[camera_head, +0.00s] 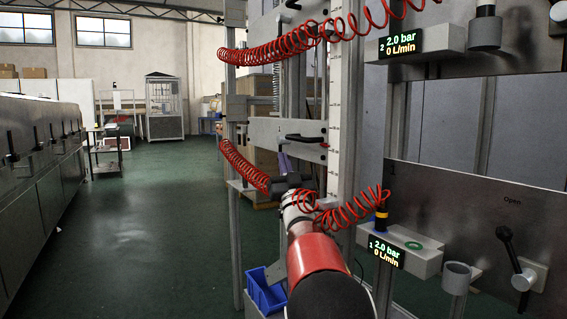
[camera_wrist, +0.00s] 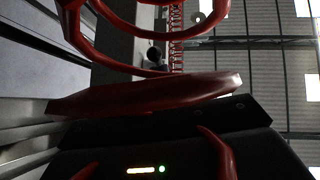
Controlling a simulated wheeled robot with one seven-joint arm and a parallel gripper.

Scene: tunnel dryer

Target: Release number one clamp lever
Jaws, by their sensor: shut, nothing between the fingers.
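A black lever (camera_head: 305,139) lies roughly level across a grey plate on the upright column. It looks like a clamp lever, but I read no number on it. My gripper (camera_head: 287,183) is a dark shape below this lever, at the end of my red and white arm. It is shut and empty, and its fingertips are hard to make out. A red coiled hose (camera_head: 345,211) crosses beside my wrist. In the wrist view, red hose loops (camera_wrist: 140,65) fill much of the picture close to the camera, and no lever is clear.
The lower panel reads 1 and 2.0 bar on its display (camera_head: 385,252). A black-handled lever (camera_head: 510,250) marked Open is at right. A blue bin (camera_head: 266,291) stands low beside my arm. Another red hose (camera_head: 270,50) hangs above. The green floor (camera_head: 140,230) at left is clear.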

